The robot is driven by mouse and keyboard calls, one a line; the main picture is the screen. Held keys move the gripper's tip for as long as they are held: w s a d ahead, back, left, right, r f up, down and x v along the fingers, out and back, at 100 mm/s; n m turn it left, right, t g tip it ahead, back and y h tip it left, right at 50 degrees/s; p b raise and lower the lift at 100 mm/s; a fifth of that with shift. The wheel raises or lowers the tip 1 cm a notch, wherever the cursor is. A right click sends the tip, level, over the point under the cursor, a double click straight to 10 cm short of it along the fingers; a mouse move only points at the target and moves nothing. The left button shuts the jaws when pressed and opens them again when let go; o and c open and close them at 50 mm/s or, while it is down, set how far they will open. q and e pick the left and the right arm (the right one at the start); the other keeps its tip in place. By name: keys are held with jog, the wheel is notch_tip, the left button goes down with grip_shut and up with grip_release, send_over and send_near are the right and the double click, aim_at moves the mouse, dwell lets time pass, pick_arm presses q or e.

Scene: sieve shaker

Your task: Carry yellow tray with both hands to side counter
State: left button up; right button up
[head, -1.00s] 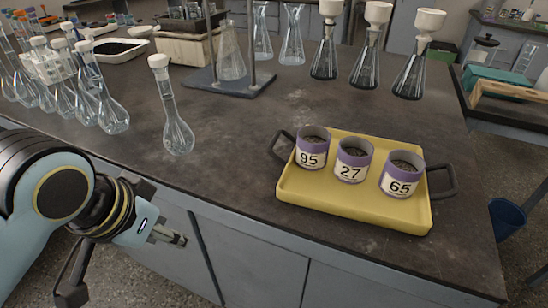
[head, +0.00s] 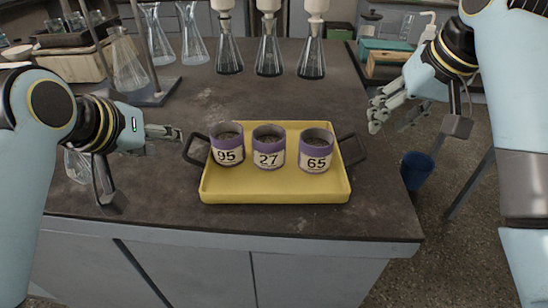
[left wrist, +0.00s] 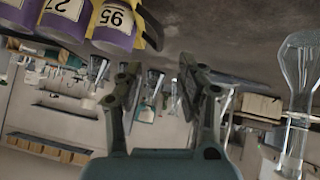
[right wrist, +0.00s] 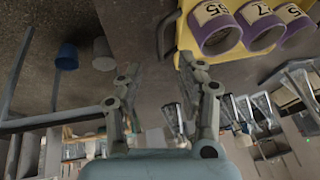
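The yellow tray (head: 275,188) lies on the dark bench top near its front edge, with a dark handle at each side. Three purple-and-white cups stand in it, marked 95 (head: 228,147), 27 (head: 268,150) and 65 (head: 316,152). My left gripper (head: 178,133) is just left of the left handle (head: 195,149), apart from it; its fingers stand open in the left wrist view (left wrist: 158,75). My right gripper (head: 375,112) is above and right of the right handle (head: 353,149), off the bench edge; its fingers are open and empty in the right wrist view (right wrist: 165,75).
Several flasks with white funnels, such as one flask (head: 268,55), stand behind the tray. A stand (head: 155,93) and glass flasks are at back left. A second counter (head: 378,83) with a teal box (head: 385,48) lies at back right. A blue bin (head: 417,170) stands on the floor.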

aim_at(186, 145)
pick_arm(q)
jog(key=shift+w+f, duration=0.1)
pick_arm(e)
jog(key=shift+f, duration=0.1)
